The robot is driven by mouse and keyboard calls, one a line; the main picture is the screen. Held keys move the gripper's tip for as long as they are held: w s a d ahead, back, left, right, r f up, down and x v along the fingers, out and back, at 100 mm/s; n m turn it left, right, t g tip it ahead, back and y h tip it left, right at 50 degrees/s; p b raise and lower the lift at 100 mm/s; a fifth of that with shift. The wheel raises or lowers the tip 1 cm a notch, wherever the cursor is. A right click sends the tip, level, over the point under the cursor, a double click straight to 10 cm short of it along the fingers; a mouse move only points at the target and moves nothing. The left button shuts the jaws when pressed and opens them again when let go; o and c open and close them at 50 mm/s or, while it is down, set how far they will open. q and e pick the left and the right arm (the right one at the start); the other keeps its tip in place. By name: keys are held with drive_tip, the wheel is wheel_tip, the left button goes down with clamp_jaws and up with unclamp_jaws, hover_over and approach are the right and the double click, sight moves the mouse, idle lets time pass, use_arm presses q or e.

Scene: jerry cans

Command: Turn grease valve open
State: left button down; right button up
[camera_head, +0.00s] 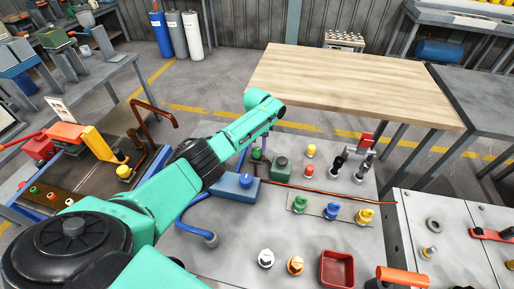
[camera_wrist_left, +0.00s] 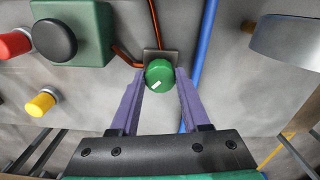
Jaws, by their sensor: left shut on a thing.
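A round green valve knob (camera_wrist_left: 160,73) with a small white mark sits on a dark square plate in the left wrist view. The purple fingers of my left gripper (camera_wrist_left: 159,80) are closed on it, one finger on each side. In the head view the green knob (camera_head: 257,155) shows just below the end of my left arm, beside the green box. My left fingers are mostly hidden there by the arm. My right gripper is not in view.
A green box with a black button (camera_head: 281,168) stands close to the knob. A blue box (camera_head: 234,187) and a blue hose (camera_wrist_left: 206,45) lie nearby. Several coloured valves (camera_head: 331,211) stand on the panel to the right. A bare wooden table (camera_head: 350,80) stands behind.

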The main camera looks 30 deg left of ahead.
sight(257, 150)
use_arm(q)
drive_tip(key=m, duration=0.4)
drive_tip(key=shift+m, duration=0.3)
drive_tip(key=m, duration=0.4)
drive_tip(key=shift+m, duration=0.4)
drive_tip(key=shift+r, duration=0.1)
drive_tip(key=shift+c, duration=1.9)
unclamp_jaws()
wheel_tip(257, 150, up, 14)
drive_tip(key=shift+r, duration=0.25)
